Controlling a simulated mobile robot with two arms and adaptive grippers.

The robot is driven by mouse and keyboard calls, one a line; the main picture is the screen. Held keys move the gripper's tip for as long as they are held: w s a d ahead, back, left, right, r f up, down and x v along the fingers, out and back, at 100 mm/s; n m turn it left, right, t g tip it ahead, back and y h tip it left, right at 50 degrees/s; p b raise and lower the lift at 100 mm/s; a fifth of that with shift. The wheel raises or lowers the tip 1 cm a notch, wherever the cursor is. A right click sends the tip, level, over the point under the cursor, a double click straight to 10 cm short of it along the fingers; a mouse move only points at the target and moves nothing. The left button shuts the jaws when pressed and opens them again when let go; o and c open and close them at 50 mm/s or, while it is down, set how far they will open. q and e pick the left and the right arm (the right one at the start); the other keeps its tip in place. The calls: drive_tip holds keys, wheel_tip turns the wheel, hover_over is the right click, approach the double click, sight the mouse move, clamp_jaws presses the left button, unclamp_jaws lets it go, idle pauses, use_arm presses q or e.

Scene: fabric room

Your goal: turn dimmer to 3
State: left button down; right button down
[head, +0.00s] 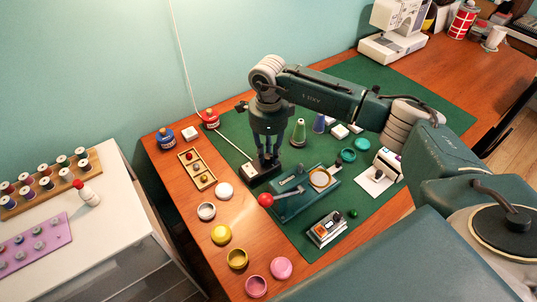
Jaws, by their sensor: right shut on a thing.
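My right gripper (268,160) points straight down over a small dark box that looks like the dimmer (255,182), near the left part of the green mat. Its fingers are shut at the top of the box, apparently on the knob. The fingers hide the knob, and no scale or number can be read from here. A pale cord runs from the back left to the box. My left gripper is not in view.
A teal device (308,202) with a red-ball lever stands close in front, right of the dimmer. A wooden tray (187,158) lies to the left. Several round containers, such as a yellow one (221,234), line the table's left edge. A switch box (327,229) stands nearer me.

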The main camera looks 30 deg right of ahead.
sight(268, 156)
drive_tip(key=m, duration=0.5)
drive_tip(key=shift+m+b, duration=0.3)
drive_tip(key=m, duration=0.4)
drive_tip(key=shift+m, duration=0.4)
drive_tip(key=c, duration=1.5)
unclamp_jaws()
wheel_tip(268, 156, up, 12)
drive_tip(key=shift+r, duration=0.1)
